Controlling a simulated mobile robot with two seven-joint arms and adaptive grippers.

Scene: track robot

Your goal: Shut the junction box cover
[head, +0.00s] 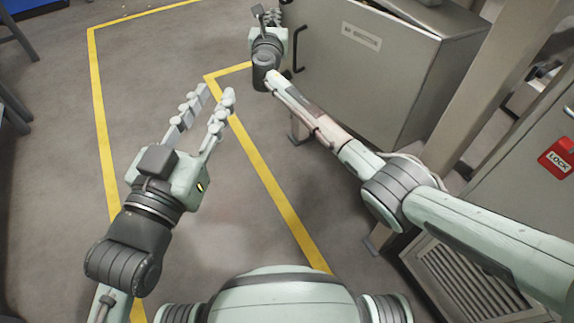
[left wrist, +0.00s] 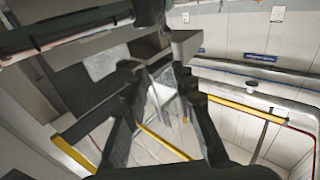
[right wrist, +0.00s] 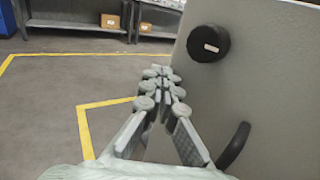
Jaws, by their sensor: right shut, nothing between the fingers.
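A large grey panel (head: 350,75) with a pale label and a black bar handle (head: 298,48) is at the top right of the head view; it appears to be the junction box cover. In the right wrist view the grey panel (right wrist: 275,80) fills the right side, with a black round knob (right wrist: 208,43) and a black handle (right wrist: 233,148). My right gripper (head: 272,17) is shut and empty beside the panel's left end; its fingertips (right wrist: 163,72) meet. My left gripper (head: 217,93) is open and empty above the floor. Whether the cover is ajar cannot be told.
Yellow floor lines (head: 270,185) run below my arms. A grey post (head: 480,90) and a cabinet with a red lock tag (head: 558,157) stand to the right. Shelving with boxes (right wrist: 112,20) is far behind. The floor on the left is mostly clear.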

